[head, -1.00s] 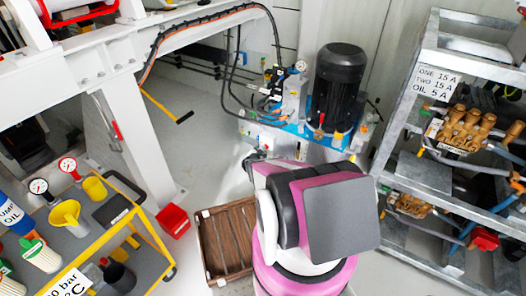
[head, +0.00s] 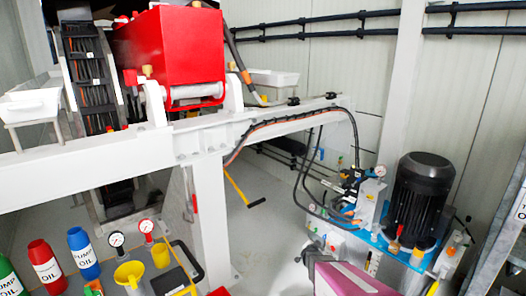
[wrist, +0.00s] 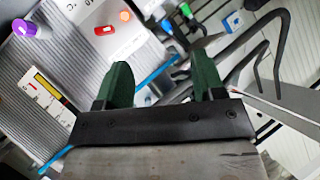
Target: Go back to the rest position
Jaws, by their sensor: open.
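My gripper (wrist: 162,82) shows in the wrist view with two dark green fingers spread apart and nothing between them. Beyond the fingers are a grey ribbed panel (wrist: 60,60) with a red switch, a blue strip and dark bent hoses. There, a pink and dark part of my arm (head: 345,278) shows at the bottom edge, in front of the hydraulic unit with the black motor (head: 420,195).
A white steel beam (head: 100,165) with a post crosses the left and middle, with a red box (head: 170,45) on top. A cart with red and blue oil bottles (head: 83,253), gauges and a yellow funnel (head: 130,274) stands lower left. Grey floor (head: 255,215) shows behind the post.

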